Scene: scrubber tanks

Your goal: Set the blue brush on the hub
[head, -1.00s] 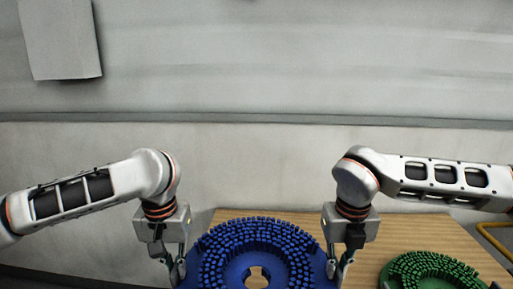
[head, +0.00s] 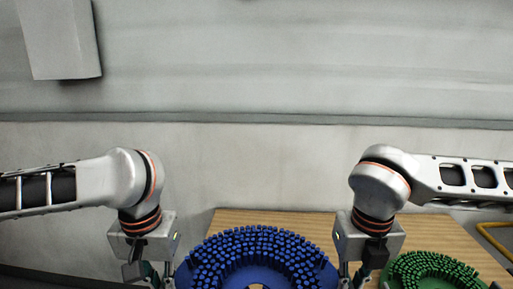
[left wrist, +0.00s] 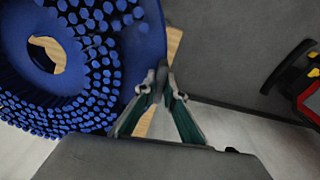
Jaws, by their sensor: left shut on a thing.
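The blue brush (head: 257,252) is a round disc with blue bristles facing up and a central hole, at the bottom middle of the head view, partly cut off. It also fills the upper left of the left wrist view (left wrist: 130,85). My left gripper (head: 160,280) is at its left rim, and in the left wrist view the fingers (left wrist: 163,85) are shut on the rim. My right gripper (head: 352,279) is at the opposite rim, its fingers closed in against it; the tips are partly cut off. I do not see the hub.
A wooden surface (head: 225,219) lies behind and below the brush. A green brush (head: 432,268) lies on it at right. A yellow tube (head: 493,240) is at the far right. A plain wall stands behind. A red and black object (left wrist: 308,90) is at the left wrist view's right edge.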

